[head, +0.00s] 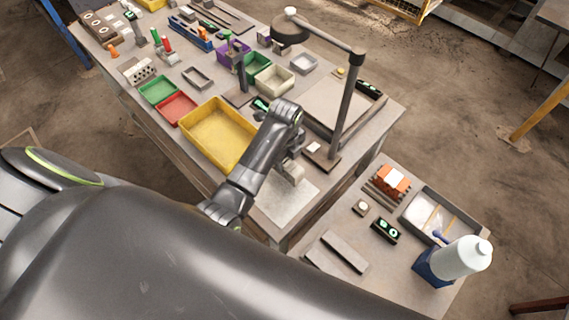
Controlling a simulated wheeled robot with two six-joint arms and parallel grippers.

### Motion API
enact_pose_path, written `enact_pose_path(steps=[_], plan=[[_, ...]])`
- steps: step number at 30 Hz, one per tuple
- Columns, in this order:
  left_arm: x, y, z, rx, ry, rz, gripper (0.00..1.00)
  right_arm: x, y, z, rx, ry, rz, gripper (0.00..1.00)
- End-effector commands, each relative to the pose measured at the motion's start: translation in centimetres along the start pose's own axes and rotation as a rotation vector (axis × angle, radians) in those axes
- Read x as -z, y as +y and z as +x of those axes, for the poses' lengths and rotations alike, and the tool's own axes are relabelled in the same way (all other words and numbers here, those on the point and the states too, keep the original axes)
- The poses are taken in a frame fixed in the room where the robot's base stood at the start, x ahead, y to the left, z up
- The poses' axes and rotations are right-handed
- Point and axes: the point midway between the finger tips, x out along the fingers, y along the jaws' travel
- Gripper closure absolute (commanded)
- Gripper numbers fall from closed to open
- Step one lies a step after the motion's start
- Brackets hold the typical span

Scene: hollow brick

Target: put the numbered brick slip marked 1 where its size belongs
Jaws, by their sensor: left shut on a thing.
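My left gripper (290,174) points down over the near right end of the long workbench (210,185), above a pale square plate (283,204). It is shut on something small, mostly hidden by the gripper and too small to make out. I cannot read a number 1 on anything in view. A grey block with holes (139,71) stands toward the left of the bench, and another holed block (97,22) lies at its far left end. My right gripper is not in view.
A yellow tray (246,161), red tray (176,109) and green tray (158,90) lie left of my arm. A lamp post (345,105) stands close right of my gripper. A side table holds an orange block (391,181) and white bottle (460,258).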

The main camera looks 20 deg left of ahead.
Motion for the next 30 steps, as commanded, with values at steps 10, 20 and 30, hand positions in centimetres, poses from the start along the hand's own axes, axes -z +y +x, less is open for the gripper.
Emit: enact_pose_path(steps=[10, 20, 30], plan=[[0.0, 0.0, 3.4, -0.001, 0.000, 0.000, 0.99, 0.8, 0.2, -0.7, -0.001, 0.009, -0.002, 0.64], [0.0, 0.0, 3.7, 0.000, 0.000, -0.001, 0.99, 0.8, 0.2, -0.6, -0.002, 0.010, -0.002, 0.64], [0.0, 0.0, 3.8, -0.001, 0.000, -0.001, 0.42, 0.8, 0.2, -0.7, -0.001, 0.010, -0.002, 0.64]])
